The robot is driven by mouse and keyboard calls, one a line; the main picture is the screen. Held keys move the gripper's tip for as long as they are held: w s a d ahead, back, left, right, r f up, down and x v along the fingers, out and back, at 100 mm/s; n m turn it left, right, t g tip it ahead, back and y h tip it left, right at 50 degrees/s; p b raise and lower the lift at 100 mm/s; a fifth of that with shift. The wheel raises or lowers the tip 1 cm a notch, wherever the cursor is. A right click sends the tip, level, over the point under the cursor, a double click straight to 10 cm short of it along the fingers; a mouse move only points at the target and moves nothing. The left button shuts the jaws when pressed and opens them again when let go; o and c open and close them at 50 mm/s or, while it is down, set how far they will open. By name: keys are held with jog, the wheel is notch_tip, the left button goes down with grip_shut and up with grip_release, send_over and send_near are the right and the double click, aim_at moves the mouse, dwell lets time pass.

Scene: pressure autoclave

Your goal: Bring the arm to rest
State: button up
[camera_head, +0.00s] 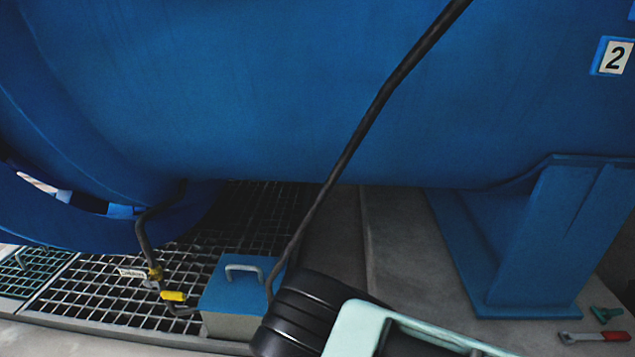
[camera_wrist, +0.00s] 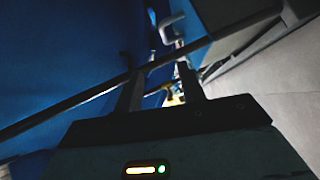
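My gripper (camera_wrist: 162,74) shows in the wrist view with its two dark fingers apart. I see nothing held between them. In the head view only part of my arm shows at the bottom centre, black and pale green, and the fingers cannot be made out. The task names no object. A black hose or pipe (camera_head: 375,105) runs diagonally down across the blue vessel (camera_head: 270,90) to near my arm. A dark bar (camera_wrist: 75,104), perhaps the same one, crosses the wrist view close to the fingers; I cannot tell whether it touches them.
A blue-lidded box (camera_head: 232,290) with a handle stands beside my arm. Left of it are a yellow-handled valve (camera_head: 172,296) and floor grating (camera_head: 105,290). A blue support leg (camera_head: 540,240) stands right. A red-handled tool (camera_head: 595,337) lies on the floor. Bare floor (camera_head: 405,250) shows between.

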jog(key=w+d+r+m+h, duration=0.6)
jog(key=w+d+m, duration=0.1)
jog(key=d+m, duration=0.15)
jog(key=d+r+m+g+h, duration=0.35)
jog(key=d+r+m, duration=0.45)
jog(key=d, duration=0.4)
jog(key=s+d+r+m+g+h, duration=0.1)
jog(key=s+d+r+m+g, duration=0.25)
jog(key=s+d+r, duration=0.6)
jog(key=s+d+r+m+g+h, duration=0.1)
jog(key=s+d+r+m+g, duration=0.3)
jog(key=s+d, duration=0.55)
jog(key=s+a+r+n+p, duration=0.2)
jog(key=s+a+r+p, duration=0.3)
jog(key=r+p, duration=0.9)
jog(key=s+a+r+n+g+p, duration=0.1)
jog(key=s+a+r+n+p, duration=0.1)
jog(key=s+a+r+p, duration=0.3)
jog(key=s+a+r+n+p, duration=0.3)
jog(key=s+a+r+p, duration=0.3)
jog(key=r+p, duration=1.9)
jog(key=shift+a+r+y, duration=0.45)
jog(key=shift+a+r, duration=1.3)
jog(key=shift+a, duration=0.75)
jog(key=shift+s, duration=0.1)
